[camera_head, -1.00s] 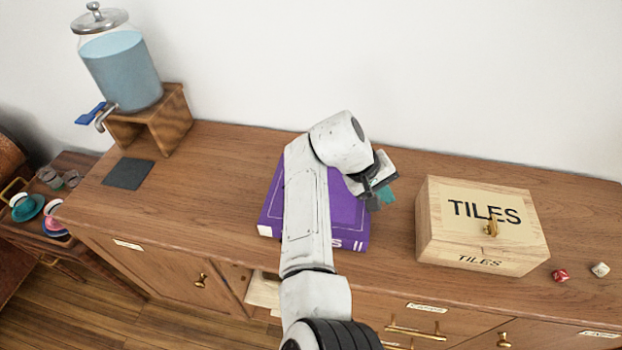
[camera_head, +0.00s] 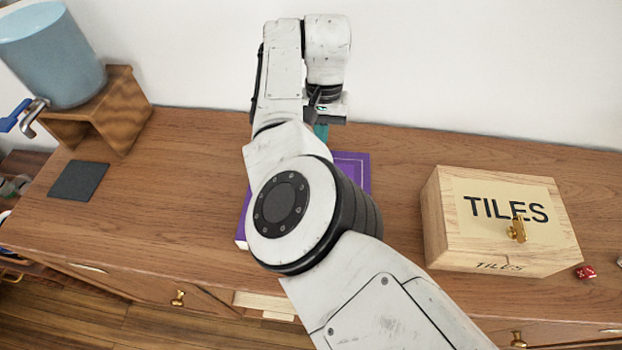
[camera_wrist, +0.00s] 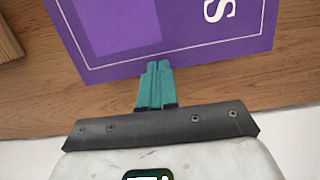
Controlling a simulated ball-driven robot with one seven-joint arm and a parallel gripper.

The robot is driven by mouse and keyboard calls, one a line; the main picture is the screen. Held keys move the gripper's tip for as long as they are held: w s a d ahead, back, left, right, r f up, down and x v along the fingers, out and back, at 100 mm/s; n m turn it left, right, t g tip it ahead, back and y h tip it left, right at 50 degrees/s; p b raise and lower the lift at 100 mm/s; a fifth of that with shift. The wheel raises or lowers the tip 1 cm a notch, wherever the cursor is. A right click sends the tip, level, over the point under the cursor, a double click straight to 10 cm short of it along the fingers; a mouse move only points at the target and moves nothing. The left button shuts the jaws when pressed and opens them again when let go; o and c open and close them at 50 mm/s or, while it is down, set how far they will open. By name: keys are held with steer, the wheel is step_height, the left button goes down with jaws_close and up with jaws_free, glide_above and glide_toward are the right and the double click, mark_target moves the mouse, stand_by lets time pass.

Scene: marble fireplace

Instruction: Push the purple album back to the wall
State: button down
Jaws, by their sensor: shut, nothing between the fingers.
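The purple album (camera_head: 353,172) lies flat on the wooden cabinet top, largely hidden behind my arm in the head view. In the wrist view its purple cover (camera_wrist: 180,25) shows a pale border line and a white letter. A strip of bare wood lies between its far edge and the white wall (camera_head: 450,70). My gripper (camera_head: 321,133) is over the far edge of the album, on the wall side. In the wrist view its teal fingers (camera_wrist: 156,70) are together and empty, overlapping the album's edge; I cannot tell whether they touch it.
A wooden TILES box (camera_head: 500,220) stands right of the album, with a red die (camera_head: 586,271) beside it. At left are a dark square mat (camera_head: 79,181) and a blue drink dispenser (camera_head: 55,55) on a wooden stand (camera_head: 105,112). Wood between mat and album is clear.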

steer(key=s+p, duration=0.1)
steer(key=s, duration=0.3)
steer(key=s+p, duration=0.2)
steer(key=s, duration=0.2)
steer(key=s+p, duration=0.1)
steer(key=s, duration=0.3)
steer(key=shift+a, duration=0.3)
steer(key=shift+d+f+p, duration=0.1)
steer(key=shift+f+p, duration=0.2)
steer(key=shift+f, duration=0.5)
